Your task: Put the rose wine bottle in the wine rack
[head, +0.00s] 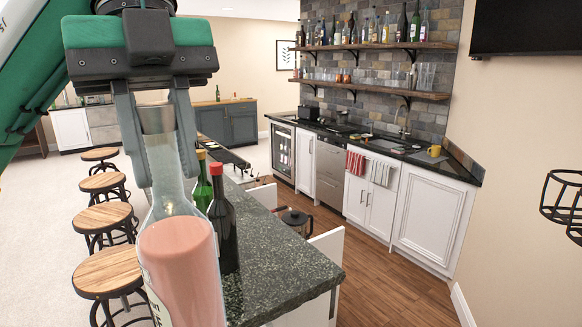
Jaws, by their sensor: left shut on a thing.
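The rose wine bottle (182,262) is close to the camera at the lower left. It is clear glass with pink wine in its lower part, and its base is cut off by the bottom edge. My left gripper (160,150) reaches down from above and is shut on its neck, with one finger on each side. The bottle looks near upright. A black metal frame on the right wall (562,205), cut off by the picture edge, looks like the wine rack; no bottle shows in its visible part. My right gripper is not in view.
A dark green bottle (202,183) and a dark bottle with a red cap (222,220) stand on the granite bar counter (275,240), just behind the held bottle. Stools (108,272) line the left. Wooden floor (385,285) is open between the counter and the right wall.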

